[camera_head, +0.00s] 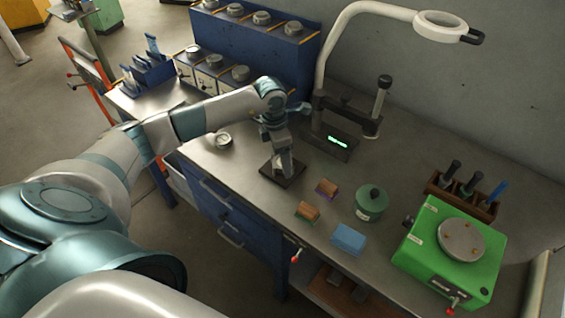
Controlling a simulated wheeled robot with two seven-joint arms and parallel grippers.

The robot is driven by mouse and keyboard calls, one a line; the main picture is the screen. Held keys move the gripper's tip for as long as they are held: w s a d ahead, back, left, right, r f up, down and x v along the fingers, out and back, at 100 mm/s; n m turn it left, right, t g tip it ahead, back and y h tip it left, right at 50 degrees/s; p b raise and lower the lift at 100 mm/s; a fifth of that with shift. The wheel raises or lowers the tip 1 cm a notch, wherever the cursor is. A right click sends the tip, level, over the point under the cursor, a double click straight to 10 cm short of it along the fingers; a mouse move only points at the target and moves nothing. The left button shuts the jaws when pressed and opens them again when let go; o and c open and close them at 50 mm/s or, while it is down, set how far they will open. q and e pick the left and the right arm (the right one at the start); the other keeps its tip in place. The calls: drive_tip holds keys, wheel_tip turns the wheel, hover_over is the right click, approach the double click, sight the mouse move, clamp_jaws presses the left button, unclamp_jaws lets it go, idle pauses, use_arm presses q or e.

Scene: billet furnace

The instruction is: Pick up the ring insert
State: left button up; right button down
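My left gripper (283,158) points down over a small dark square plate (270,175) on the metal bench. A pale metallic shape (284,164) shows at its fingertips, just above or on the plate. It is too small to tell whether this is the ring insert or part of the fingers, and the finger gap is not clear. A small round silvery ring-like piece (223,140) lies on the bench to the left, apart from the gripper. My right gripper is not in view.
A magnifier lamp stand (322,95) with a display rises behind the gripper. Two small brushes or blocks (326,187), a green lidded pot (370,203), a blue block (348,239) and a green machine (450,250) stand to the right. A blue rack (255,40) is at the back.

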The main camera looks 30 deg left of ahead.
use_arm(q)
drive_tip(key=shift+r, duration=0.1)
drive_tip(key=c, duration=1.7)
drive_tip(key=shift+w, duration=0.1)
drive_tip(key=shift+r, duration=0.15)
drive_tip(key=shift+r+b, duration=0.55)
drive_tip(key=shift+b, duration=0.05)
wheel_tip(320, 180, up, 2)
drive_tip(key=shift+r+b, duration=0.1)
drive_tip(key=shift+b, duration=0.65)
drive_tip(key=shift+s+d+r+b, duration=0.65)
drive_tip(key=shift+d+r, duration=0.6)
drive_tip(key=shift+d, duration=0.6)
drive_tip(key=shift+s+d+r+b, duration=0.45)
drive_tip(key=shift+d+r+b, duration=0.6)
drive_tip(key=shift+d, duration=0.85)
drive_tip(key=shift+s+d+r+b, duration=0.55)
drive_tip(key=shift+d+r, duration=0.85)
drive_tip(key=shift+d, duration=0.45)
